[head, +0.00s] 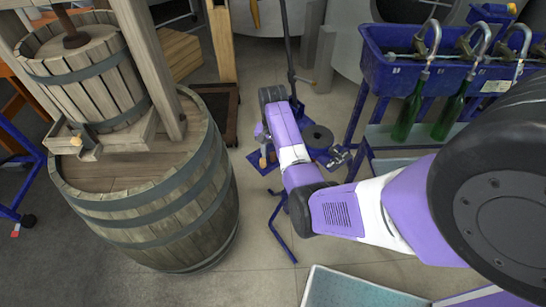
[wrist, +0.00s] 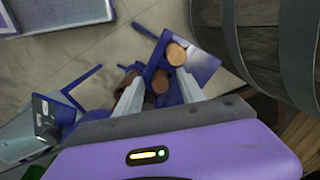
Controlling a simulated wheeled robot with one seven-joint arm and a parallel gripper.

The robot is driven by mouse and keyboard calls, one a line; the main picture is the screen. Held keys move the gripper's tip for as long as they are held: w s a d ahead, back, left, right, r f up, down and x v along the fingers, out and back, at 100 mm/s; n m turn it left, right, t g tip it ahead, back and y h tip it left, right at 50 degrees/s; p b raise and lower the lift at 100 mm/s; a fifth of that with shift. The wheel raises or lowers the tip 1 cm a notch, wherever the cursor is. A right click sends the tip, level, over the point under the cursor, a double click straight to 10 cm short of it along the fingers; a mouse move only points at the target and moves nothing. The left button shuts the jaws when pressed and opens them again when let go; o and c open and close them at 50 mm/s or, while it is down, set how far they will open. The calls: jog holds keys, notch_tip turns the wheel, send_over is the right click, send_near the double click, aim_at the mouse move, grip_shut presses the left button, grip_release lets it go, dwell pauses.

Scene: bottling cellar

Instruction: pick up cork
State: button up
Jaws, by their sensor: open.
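In the wrist view, a tan cork (wrist: 176,54) lies on a blue plate (wrist: 206,66), beyond the tip of the right finger. A browner cork-like piece (wrist: 160,81) shows between the fingers, with another partly hidden below it. My gripper (wrist: 158,77) is open, its two grey fingers apart, with nothing visibly clasped. I cannot tell how far above the pieces it is. In the head view, small tan corks (head: 263,161) show at the blue plate by my arm's far end; the fingers cannot be made out there.
A barrel (head: 150,215) carrying a wooden press (head: 85,75) stands left. A blue filler trough (head: 400,72) with green bottles (head: 407,118) below its spouts stands right. A blue-framed floor device surrounds the plate. Bare floor (head: 262,235) lies in front of it.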

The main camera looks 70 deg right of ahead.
grip_shut()
jog(key=shift+r, duration=0.1)
dwell(0.3)
